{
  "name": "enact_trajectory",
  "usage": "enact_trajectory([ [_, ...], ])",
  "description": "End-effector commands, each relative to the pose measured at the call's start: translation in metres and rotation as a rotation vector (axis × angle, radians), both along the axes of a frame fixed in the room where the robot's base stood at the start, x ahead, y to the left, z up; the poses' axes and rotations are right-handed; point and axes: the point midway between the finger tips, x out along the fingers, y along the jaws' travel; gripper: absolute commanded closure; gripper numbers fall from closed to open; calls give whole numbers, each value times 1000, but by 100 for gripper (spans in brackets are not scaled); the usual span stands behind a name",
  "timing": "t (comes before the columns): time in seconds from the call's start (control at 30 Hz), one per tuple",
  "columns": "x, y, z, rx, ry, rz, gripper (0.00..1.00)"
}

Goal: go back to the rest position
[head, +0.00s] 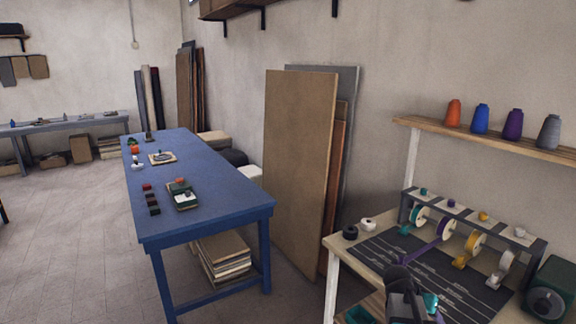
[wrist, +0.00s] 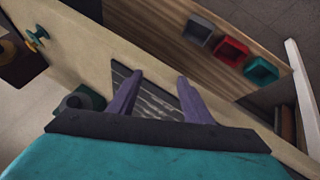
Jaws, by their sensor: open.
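My gripper shows in the wrist view (wrist: 158,88) as two purple fingers, spread apart with nothing between them. The dark mat shows between and beyond the fingers. In the head view, my dark arm end with a teal part (head: 412,300) is at the lower right, over the front of the worktable (head: 336,254). The fingertips are hard to make out there, and I cannot tell the height above the mat.
On the worktable are a dark marked mat (head: 405,256), a rack with several ribbon spools (head: 445,228), black and white rolls, and a green device (head: 549,290). Grey, red (wrist: 230,50) and teal bins sit on a lower surface.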

Motion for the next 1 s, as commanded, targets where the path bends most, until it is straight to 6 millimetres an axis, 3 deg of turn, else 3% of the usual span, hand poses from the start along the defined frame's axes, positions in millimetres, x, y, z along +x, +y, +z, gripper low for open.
enact_trajectory([
  [0.03,-6,10,-25,22,31,21,55],
  [0.1,-14,23,-51,51,68,49,55],
  [0.4,-55,76,-156,174,224,165,55],
  [0.67,-102,122,-239,283,354,261,55],
  [1.0,-176,179,-331,430,511,375,55],
])
